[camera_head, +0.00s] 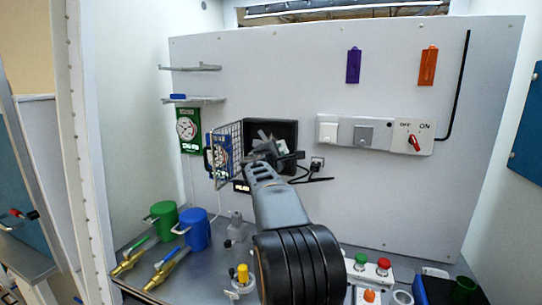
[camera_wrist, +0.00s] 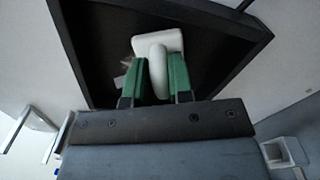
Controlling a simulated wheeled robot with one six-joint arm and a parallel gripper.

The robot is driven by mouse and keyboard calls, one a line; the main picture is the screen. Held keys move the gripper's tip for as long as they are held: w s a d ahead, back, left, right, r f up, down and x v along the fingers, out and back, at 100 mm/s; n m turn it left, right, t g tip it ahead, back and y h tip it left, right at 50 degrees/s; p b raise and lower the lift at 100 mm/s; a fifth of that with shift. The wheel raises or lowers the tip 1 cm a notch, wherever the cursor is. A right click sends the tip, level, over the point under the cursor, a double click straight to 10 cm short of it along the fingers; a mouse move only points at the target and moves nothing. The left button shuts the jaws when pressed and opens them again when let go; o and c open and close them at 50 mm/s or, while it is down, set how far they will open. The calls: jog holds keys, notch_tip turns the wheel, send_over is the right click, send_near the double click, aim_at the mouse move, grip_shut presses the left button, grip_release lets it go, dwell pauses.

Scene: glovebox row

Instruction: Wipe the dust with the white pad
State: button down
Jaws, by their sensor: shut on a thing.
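My gripper (camera_wrist: 158,84) is shut on the white pad (camera_wrist: 172,41), with one green finger on each side of its rounded grip. The pad's flat face is turned toward a dark, black-framed panel (camera_wrist: 88,42). I cannot tell whether it touches the panel. A small pale patch (camera_wrist: 120,82), perhaps dust, shows on the panel left of the pad. In the head view, my gripper (camera_head: 276,148) is in front of the black panel (camera_head: 286,127) on the back wall, and my arm hides part of it.
A wire basket (camera_head: 228,150) sticks out just left of the panel. A switch strip (camera_head: 374,134) is to the right. Green (camera_head: 163,217) and blue (camera_head: 196,230) canisters stand at the left of the bench, and a red button (camera_head: 383,263) is at the front right.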

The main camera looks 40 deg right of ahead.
dwell(0.3)
jog(key=w+a+p, duration=0.2)
jog(key=w+a, duration=0.2)
jog(key=w, duration=0.3)
jog(key=shift+r, duration=0.25)
dwell(0.4)
jog(key=shift+s+d+b, duration=0.7)
jog(key=shift+s+b, duration=0.15)
jog(key=shift+s, duration=0.35)
jog(key=shift+s+d+b, duration=0.75)
jog(key=shift+s+b, duration=0.1)
jog(key=shift+s, duration=0.3)
jog(key=shift+s+d+b, duration=0.7)
jog(key=shift+s+b, duration=0.15)
jog(key=shift+s, duration=0.35)
jog(key=shift+w+a, duration=0.1)
